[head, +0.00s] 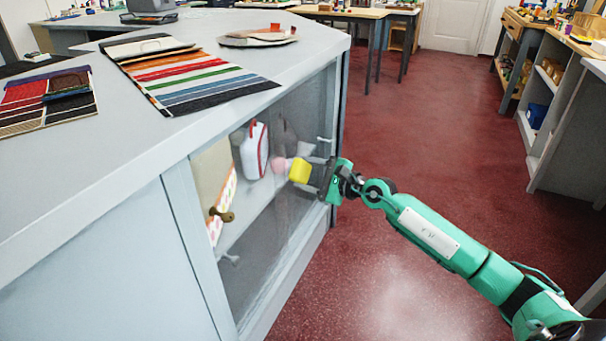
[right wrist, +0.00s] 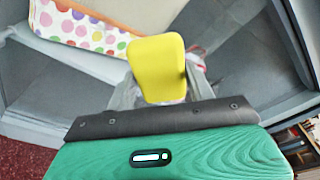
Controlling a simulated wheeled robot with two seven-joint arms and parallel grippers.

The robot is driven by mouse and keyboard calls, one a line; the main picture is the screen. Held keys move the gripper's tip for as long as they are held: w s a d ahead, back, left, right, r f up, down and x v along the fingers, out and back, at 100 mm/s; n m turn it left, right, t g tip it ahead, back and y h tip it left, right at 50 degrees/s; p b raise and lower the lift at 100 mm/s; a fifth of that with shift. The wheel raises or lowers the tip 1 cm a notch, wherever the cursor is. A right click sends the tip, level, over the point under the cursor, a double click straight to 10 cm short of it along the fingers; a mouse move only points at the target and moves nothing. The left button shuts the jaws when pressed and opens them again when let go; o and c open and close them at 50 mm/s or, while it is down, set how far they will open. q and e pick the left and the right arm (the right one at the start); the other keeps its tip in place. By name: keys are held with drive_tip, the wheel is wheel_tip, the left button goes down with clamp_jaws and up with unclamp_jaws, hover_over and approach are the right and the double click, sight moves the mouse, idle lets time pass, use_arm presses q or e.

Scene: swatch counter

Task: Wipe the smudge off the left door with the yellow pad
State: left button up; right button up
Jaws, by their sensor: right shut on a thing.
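My right gripper (head: 318,176) is shut on the yellow pad (head: 300,170) and holds it at the glass door (head: 285,215) of the grey counter. The pad also shows in the right wrist view (right wrist: 157,66), sticking out past the gripper (right wrist: 155,98). A pinkish smudge (head: 280,164) shows on the glass just left of the pad; part of it may be hidden behind the pad. I cannot tell whether the pad touches the glass. My left gripper is not in view.
Behind the glass are a white-and-red item (head: 254,152) and a dotted box (right wrist: 90,25). A brass knob (head: 222,215) is near the door's left side. Fabric swatches (head: 190,75) lie on the countertop. The red floor (head: 430,130) right of the counter is clear.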

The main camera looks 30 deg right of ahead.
sight(244, 201)
idle(0.4)
